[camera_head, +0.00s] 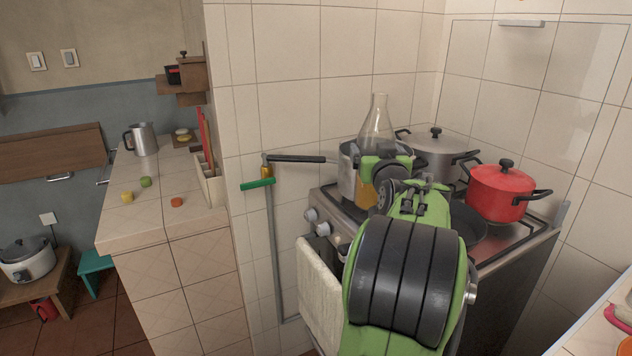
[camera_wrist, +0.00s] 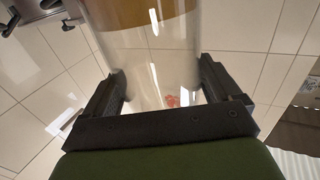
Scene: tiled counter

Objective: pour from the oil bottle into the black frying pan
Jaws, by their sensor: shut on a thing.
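The oil bottle (camera_head: 376,125) is clear glass with a narrow neck and amber oil in its lower part. It stands upright in the head view, in front of a steel pot. My gripper (camera_head: 384,166) is shut on the bottle's body. In the wrist view the bottle (camera_wrist: 150,60) fills the space between the two dark fingers of my gripper (camera_wrist: 160,88). The black frying pan (camera_head: 470,224) is on the stove, right of the bottle and lower. My arm hides much of the pan. The bottle's base is partly hidden too.
A steel pot (camera_head: 347,178) is behind the bottle, a lidded steel pot (camera_head: 436,150) farther back, and a red lidded pot (camera_head: 497,193) right of the pan. A towel (camera_head: 318,290) hangs at the stove (camera_head: 326,205) front. Tiled walls close off the back and right.

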